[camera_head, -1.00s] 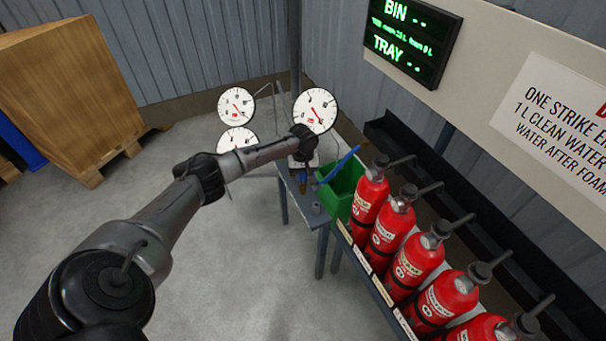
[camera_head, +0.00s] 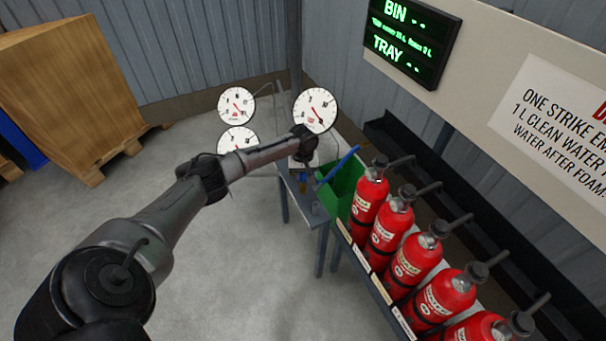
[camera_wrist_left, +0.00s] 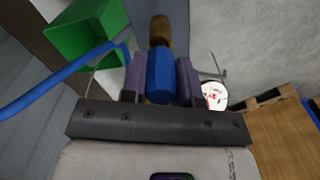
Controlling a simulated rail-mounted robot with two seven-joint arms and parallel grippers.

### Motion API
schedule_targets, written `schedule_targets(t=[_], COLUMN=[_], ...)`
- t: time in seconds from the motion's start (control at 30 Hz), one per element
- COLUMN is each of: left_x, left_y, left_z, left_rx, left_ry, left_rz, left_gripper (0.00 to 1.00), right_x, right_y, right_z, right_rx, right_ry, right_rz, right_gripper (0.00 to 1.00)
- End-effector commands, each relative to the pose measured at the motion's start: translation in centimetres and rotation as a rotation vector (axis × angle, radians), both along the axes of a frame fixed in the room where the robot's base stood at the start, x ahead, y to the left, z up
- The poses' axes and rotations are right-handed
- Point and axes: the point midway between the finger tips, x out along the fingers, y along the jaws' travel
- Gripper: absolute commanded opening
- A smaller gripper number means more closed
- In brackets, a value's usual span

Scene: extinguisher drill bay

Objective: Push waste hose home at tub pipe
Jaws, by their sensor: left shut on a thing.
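In the left wrist view my left gripper (camera_wrist_left: 160,72) is shut on a blue faceted piece (camera_wrist_left: 160,76), with one finger on each side. A brass-coloured fitting (camera_wrist_left: 160,30) lies straight ahead, in line with it. I cannot tell how deep the two are engaged. A blue hose (camera_wrist_left: 62,82) curves in from the left, over the green tub (camera_wrist_left: 88,30), toward the left finger; its link to the held piece is hidden. In the head view the left gripper (camera_head: 303,168) is over the bench, partly behind my wrist. The hose (camera_head: 338,167) crosses the tub (camera_head: 344,190). My right gripper is not in view.
Several red extinguishers (camera_head: 387,227) stand in a row right of the tub. White dials (camera_head: 315,109) stand behind the wrist. The narrow bench (camera_head: 312,213) carries the work. A wooden crate (camera_head: 65,85) is at far left; the floor between is clear.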

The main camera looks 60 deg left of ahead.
Motion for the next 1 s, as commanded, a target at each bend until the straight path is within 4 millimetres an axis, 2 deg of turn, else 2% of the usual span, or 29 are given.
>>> schedule_targets(t=[1.0], left_x=[0.0], left_y=[0.0], left_z=[-1.4], left_rx=[0.000], left_ry=[0.000], left_rz=[0.000], left_gripper=[0.04], right_x=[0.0], right_y=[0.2], right_z=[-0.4], right_rx=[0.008], right_ry=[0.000], right_rz=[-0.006], right_gripper=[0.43])
